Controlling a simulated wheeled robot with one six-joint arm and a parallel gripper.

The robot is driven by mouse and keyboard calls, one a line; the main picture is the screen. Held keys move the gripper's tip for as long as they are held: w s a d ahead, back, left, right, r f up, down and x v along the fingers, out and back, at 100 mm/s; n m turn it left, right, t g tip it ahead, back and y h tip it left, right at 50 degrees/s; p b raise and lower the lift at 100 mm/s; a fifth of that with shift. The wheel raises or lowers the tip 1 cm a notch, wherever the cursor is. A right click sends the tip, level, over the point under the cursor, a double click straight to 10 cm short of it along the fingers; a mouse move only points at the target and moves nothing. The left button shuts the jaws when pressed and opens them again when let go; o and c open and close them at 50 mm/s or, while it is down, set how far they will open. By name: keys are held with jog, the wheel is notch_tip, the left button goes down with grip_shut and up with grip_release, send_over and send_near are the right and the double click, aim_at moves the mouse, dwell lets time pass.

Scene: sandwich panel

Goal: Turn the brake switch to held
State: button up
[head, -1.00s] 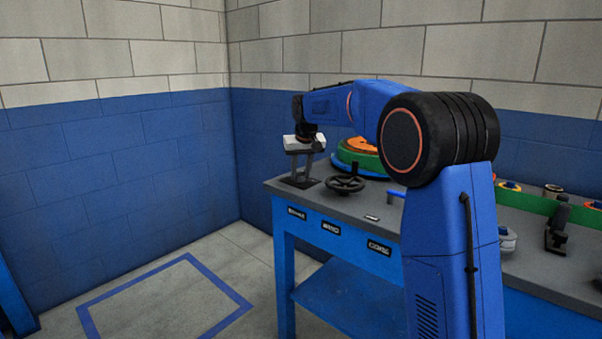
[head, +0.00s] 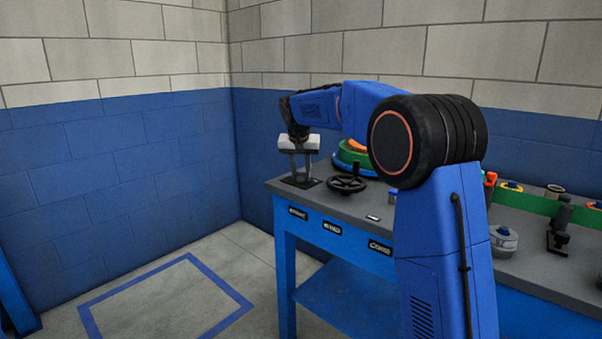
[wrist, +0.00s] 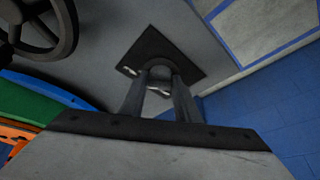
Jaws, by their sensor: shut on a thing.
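The brake switch's black square plate (head: 300,182) lies at the left end of the grey bench top. It also shows in the wrist view (wrist: 188,62), with small pale marks on it. My gripper (head: 300,178) points straight down over it. In the wrist view my gripper (wrist: 161,72) has its two grey fingers on either side of a dark round knob (wrist: 161,66) at the middle of the plate and is shut on it. The fingers hide part of the knob, and I cannot read which position it points to.
A black handwheel (head: 347,184) stands just right of my gripper. A round green and orange fixture (head: 352,157) is behind it. Black label plates (head: 332,227) line the bench's front edge. The floor left of the bench is clear, with a blue taped outline (head: 165,271).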

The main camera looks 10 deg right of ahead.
jog(key=o, duration=1)
jog(key=shift+r, duration=0.1)
jog(key=shift+v, duration=8.6)
